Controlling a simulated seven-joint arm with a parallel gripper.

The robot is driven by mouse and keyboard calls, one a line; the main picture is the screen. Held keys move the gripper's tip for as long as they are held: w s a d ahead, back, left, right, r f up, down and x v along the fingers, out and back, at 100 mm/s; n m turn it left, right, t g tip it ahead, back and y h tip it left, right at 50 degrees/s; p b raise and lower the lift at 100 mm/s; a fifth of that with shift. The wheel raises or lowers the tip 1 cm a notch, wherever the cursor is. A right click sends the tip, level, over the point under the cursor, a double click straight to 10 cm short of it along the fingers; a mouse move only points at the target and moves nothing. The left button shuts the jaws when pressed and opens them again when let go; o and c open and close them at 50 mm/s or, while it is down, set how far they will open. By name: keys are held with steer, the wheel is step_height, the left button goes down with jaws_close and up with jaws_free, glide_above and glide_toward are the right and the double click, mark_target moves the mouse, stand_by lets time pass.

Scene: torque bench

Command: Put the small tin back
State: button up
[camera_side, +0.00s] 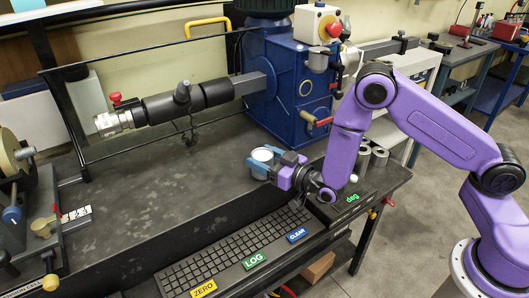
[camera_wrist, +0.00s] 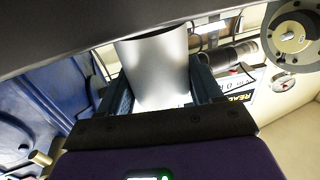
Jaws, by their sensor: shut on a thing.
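The small tin (camera_side: 262,154) is a pale silver cylinder, held upright or nearly so at the front right part of the bench in the side view. My gripper (camera_side: 266,165) is shut on it, with a blue finger on each side. In the wrist view the tin (camera_wrist: 158,68) fills the space between the fingers of my gripper (camera_wrist: 160,92), its dark open end facing away. I cannot tell whether its base touches the bench top or hangs a little above it.
Several grey cylinders (camera_side: 378,157) stand at the bench's right end, behind my arm. A black box marked "deg" (camera_side: 345,202) and a keyboard (camera_side: 240,250) lie along the front. The blue machine (camera_side: 290,85) stands behind the tin.

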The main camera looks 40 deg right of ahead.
steer(key=shift+f, duration=0.1)
stand_by(0.3)
steer(key=o, duration=1.3)
steer(key=shift+f, duration=0.1)
steer(key=shift+c, duration=0.2)
steer(key=shift+s, duration=0.3)
steer(key=v, duration=1.1)
steer(key=shift+s+d, duration=0.2)
steer(key=shift+a, duration=0.1)
